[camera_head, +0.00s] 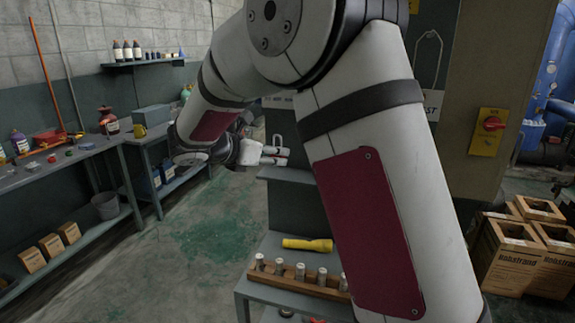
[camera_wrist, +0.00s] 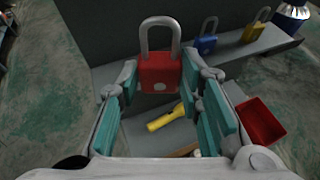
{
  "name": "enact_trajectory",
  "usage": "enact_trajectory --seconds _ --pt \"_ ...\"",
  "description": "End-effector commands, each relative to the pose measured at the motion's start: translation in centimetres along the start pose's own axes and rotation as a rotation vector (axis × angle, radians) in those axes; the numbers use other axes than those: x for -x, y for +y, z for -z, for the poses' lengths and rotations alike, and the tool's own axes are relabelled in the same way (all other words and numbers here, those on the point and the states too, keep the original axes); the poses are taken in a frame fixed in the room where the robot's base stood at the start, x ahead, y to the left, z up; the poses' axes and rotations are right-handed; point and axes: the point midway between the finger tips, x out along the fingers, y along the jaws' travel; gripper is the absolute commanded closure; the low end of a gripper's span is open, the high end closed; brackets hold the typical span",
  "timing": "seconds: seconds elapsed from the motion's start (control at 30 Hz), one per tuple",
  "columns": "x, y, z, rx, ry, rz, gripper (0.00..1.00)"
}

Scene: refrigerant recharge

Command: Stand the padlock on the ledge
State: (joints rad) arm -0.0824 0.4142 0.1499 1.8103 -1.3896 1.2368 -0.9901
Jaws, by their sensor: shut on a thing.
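A red padlock (camera_wrist: 159,73) with a grey shackle is between the fingertips of my gripper (camera_wrist: 161,79) in the wrist view, shackle up and roughly upright. My gripper is shut on its body. The grey ledge (camera_wrist: 232,51) runs behind and to the right of it, bearing a blue padlock (camera_wrist: 207,42) and a yellow padlock (camera_wrist: 254,31). Whether the red padlock's base touches the ledge I cannot tell. In the head view my gripper (camera_head: 272,156) is small and partly behind my arm, by the near end of the ledge (camera_head: 287,176). The red padlock's body is not clear there.
Below the ledge, a lower shelf (camera_head: 252,290) carries a yellow flashlight (camera_head: 307,244) and a wooden rack (camera_head: 300,280) of small cylinders. A red bin (camera_wrist: 260,122) shows at right in the wrist view. A workbench (camera_head: 75,152) stands left; open floor lies between.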

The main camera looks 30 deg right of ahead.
Motion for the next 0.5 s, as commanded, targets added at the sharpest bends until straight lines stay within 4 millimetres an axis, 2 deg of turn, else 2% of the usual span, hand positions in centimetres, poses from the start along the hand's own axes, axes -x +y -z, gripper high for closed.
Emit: enact_trajectory --seconds 0.1,0.4,0.5 --pt "-2.6 1.0 -1.1 -0.002 0.000 0.004 0.89" --pt "-8.0 3.4 -3.4 -0.002 0.000 0.002 0.89" --pt "-8.4 3.3 -1.6 0.005 0.002 0.001 0.89"
